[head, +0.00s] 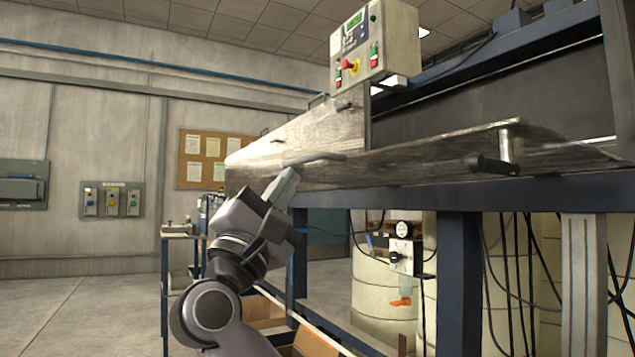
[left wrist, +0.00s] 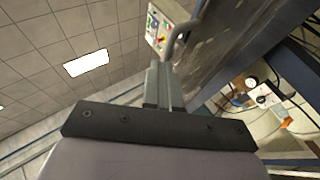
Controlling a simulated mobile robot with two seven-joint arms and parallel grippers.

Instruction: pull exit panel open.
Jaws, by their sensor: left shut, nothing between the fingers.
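A scuffed metal panel (head: 440,152) juts from the front of the machine at a slant in the head view. A grey bar handle (head: 315,158) shows at its left end; it also shows as a curved bar in the left wrist view (left wrist: 178,38). My left gripper (head: 287,176) is shut and empty, its tips just below the handle. In the left wrist view the closed fingers (left wrist: 162,80) point at the handle's near end. I cannot tell whether they touch it. Which panel is the exit panel is not marked. My right gripper is not in view.
A control box (head: 375,45) sits on top of the machine. A black handle (head: 493,165) sticks out at the panel's right. A blue frame leg (head: 458,270), drums and hanging cables stand below. Open floor (head: 70,310) lies at the left.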

